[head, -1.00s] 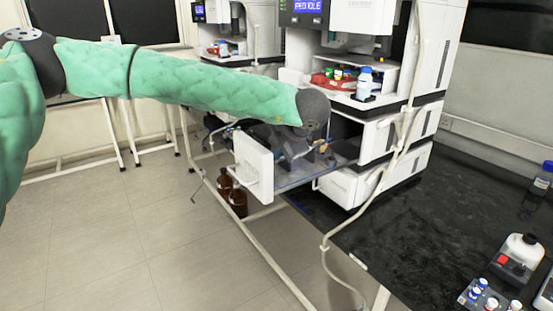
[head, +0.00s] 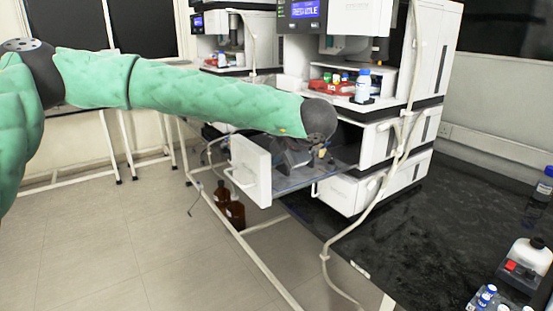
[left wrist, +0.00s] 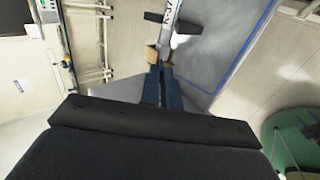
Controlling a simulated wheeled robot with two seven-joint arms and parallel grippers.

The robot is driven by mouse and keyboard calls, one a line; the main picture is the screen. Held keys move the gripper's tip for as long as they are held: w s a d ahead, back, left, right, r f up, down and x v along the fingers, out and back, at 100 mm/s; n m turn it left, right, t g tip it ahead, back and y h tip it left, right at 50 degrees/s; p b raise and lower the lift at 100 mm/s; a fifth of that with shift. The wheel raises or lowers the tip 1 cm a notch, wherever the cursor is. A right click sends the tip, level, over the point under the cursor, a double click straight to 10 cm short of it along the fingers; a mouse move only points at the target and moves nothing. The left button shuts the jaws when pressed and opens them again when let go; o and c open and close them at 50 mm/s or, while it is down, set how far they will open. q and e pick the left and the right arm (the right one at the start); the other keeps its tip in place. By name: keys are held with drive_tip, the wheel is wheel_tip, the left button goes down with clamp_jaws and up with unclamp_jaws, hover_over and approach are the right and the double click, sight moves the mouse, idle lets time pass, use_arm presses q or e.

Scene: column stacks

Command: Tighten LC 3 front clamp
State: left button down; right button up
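The open column drawer, with a white front panel (head: 252,165), sticks out of the instrument stack in the head view. My left gripper reaches down into it, and its fingers are mostly hidden there by my own arm. In the left wrist view, a silvery column (left wrist: 171,22) with dark lettering lies in the drawer, with a black clamp (left wrist: 188,26) across it. The two blue fingers of my left gripper (left wrist: 160,54), with tan tips, are close together at the column's near end. I cannot tell whether they touch or grip anything. My right gripper is out of view.
The white instrument stack (head: 375,183) stands right behind the drawer, with a pale tube hanging down its front. A blue-capped bottle (head: 362,86) stands on an upper shelf. Brown bottles (head: 235,214) are below the drawer. The black bench (head: 430,235) is mostly clear.

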use_arm(q)
drive_tip(key=c, duration=1.6)
unclamp_jaws()
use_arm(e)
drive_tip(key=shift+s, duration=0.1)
